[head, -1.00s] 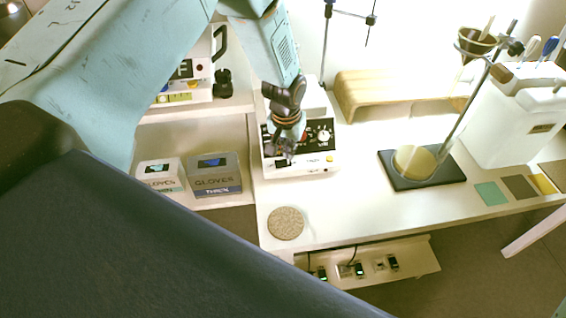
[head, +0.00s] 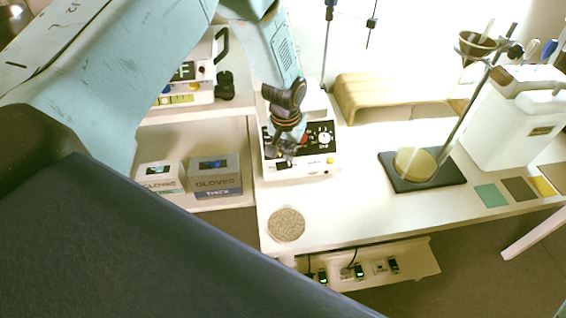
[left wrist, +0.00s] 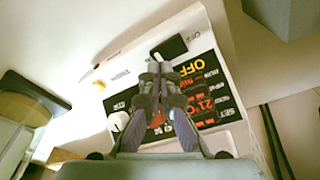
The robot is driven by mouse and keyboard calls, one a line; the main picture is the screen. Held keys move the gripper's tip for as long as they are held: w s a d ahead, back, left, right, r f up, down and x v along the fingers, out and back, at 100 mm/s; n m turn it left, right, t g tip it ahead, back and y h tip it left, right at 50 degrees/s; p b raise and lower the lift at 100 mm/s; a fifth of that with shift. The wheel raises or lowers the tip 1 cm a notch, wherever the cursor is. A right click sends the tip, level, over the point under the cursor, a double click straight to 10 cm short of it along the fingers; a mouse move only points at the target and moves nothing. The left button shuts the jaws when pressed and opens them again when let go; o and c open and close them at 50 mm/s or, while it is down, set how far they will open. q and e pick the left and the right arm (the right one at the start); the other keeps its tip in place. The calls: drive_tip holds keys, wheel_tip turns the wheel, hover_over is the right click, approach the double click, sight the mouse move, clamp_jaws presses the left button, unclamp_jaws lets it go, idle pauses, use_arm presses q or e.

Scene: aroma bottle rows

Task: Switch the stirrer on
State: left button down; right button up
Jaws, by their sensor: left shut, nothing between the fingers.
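The stirrer (head: 326,150) is a white box with a black front panel, standing on the bench in the head view. In the left wrist view its panel (left wrist: 208,88) shows a yellow "OFF", red digits and a white knob (left wrist: 118,121). A black switch (left wrist: 168,50) sits beside the "OFF" label. My left gripper (head: 287,158) is shut and empty, in front of the stirrer's panel. In the left wrist view its fingertips (left wrist: 160,72) lie over the panel, close to the switch; I cannot tell whether they touch it. My right gripper is out of view.
Two glove boxes (head: 215,180) stand on a lower shelf to the left. A round cork mat (head: 286,225) lies in front of the stirrer. A dark stand base (head: 446,172) with a flask (head: 414,164) and a white canister (head: 510,125) stand right. The bench between is clear.

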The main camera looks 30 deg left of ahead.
sight(289, 164)
use_arm(q)
drive_tip(key=shift+w+f, duration=0.1)
drive_tip(key=shift+f, duration=0.05)
drive_tip(key=shift+f, duration=0.1)
idle(0.3)
drive_tip(key=shift+f, duration=0.25)
drive_tip(key=shift+f+b, duration=0.55)
drive_tip(key=shift+b, duration=0.1)
idle(0.4)
drive_tip(key=shift+r, duration=0.1)
drive_tip(key=shift+r+p, duration=3.15)
drive_tip(key=shift+r, duration=0.35)
drive_tip(key=shift+f, duration=0.15)
